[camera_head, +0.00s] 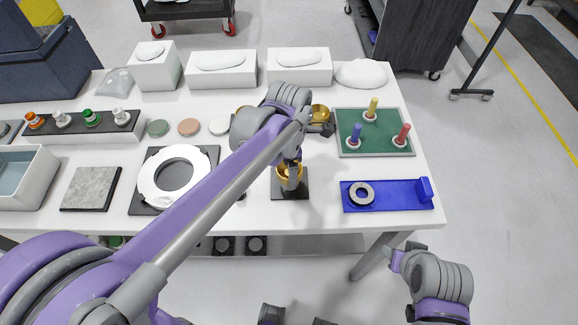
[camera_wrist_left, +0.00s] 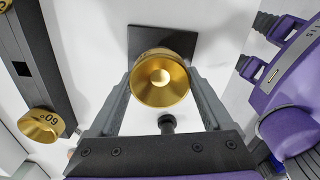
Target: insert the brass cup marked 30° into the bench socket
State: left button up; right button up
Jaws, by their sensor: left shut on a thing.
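My left gripper (camera_head: 290,180) is shut on a brass cup (camera_head: 284,171) above the black square bench socket plate (camera_head: 290,193). In the left wrist view the held cup (camera_wrist_left: 160,80) sits between the two fingers, with the dark plate (camera_wrist_left: 150,38) behind it. No angle mark shows on the held cup, and whether it touches the socket cannot be told. Another cup marked 60° (camera_wrist_left: 42,125) sits at a black rack (camera_wrist_left: 40,60) on the left. In the head view another brass cup (camera_head: 320,113) stands behind my gripper. My right gripper (camera_head: 397,259) is off the table's front right, its jaws unclear.
A green board with coloured pegs (camera_head: 347,149) and a blue tray with a grey ring (camera_head: 400,194) lie right of the socket. A white ring on a dark plate (camera_head: 147,187) lies left. White boxes (camera_head: 222,79) line the back. Bare table surrounds the socket's right side.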

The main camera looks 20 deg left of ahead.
pick_arm(q)
jog(key=shift+f, duration=0.35)
jog(key=o, duration=1.2)
notch_tip(320, 180, up, 11)
jog(key=shift+f, duration=0.1)
